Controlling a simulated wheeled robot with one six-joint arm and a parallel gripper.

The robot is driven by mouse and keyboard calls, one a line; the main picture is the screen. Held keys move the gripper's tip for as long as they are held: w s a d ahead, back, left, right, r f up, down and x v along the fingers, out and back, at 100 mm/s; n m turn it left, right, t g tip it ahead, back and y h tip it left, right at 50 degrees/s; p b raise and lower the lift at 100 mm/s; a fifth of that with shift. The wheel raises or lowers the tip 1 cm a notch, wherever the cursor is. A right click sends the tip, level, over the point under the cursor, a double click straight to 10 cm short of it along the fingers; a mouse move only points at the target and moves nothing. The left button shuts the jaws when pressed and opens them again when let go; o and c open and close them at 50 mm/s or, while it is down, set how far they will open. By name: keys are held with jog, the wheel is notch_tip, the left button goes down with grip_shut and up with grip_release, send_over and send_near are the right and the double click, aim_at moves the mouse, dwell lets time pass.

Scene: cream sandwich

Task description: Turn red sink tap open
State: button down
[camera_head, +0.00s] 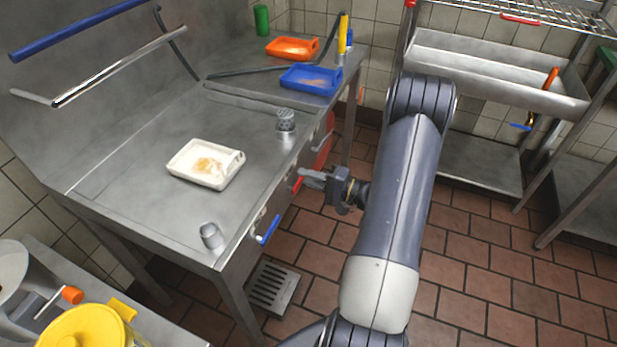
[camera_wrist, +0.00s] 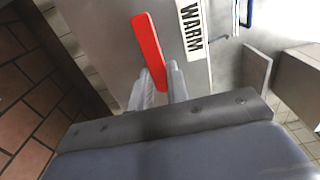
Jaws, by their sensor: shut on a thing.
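The red tap handle (camera_head: 297,183) is on the front face of the steel counter, right of the blue tap handle (camera_head: 268,230). In the wrist view the red handle (camera_wrist: 149,48) is a long flat lever, slanted, with its lower end between my fingers. My gripper (camera_head: 308,178) reaches in from the right and is shut on the red handle; it also shows in the wrist view (camera_wrist: 161,84). A white label reading "WARM" (camera_wrist: 192,28) is beside the handle. The tap's pivot is hidden.
The steel counter (camera_head: 130,165) holds a white tray (camera_head: 206,164), a shaker (camera_head: 286,125), and orange (camera_head: 292,48) and blue (camera_head: 311,79) trays at the back. A floor drain (camera_head: 273,288) lies below. The tiled floor (camera_head: 490,260) to the right is clear.

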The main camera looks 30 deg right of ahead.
aim_at(288, 201)
jog(key=shift+f, duration=0.1)
dwell(0.3)
jog(key=shift+f+m+b, duration=0.45)
jog(key=shift+m+b, duration=0.3)
jog(key=shift+m, duration=0.05)
jog(key=shift+s+a+f+m+b, duration=0.3)
jog(key=shift+s+a+f+m, duration=0.35)
jog(key=shift+m, duration=2.1)
jog(key=shift+s+a+f+m+b, duration=0.4)
jog(key=shift+a+f+m, duration=0.35)
jog(key=shift+m, duration=1.95)
jog(key=shift+s+a+f+m+b, duration=0.2)
jog(key=shift+s+a+f+m, duration=0.45)
jog(key=shift+m, duration=2.1)
jog(key=shift+a, duration=0.1)
jog(key=c, duration=1.4)
grip_release()
jog(key=shift+o, duration=0.2)
jog(key=v, duration=1)
jog(key=shift+s+d, duration=0.25)
jog(key=shift+d, duration=0.05)
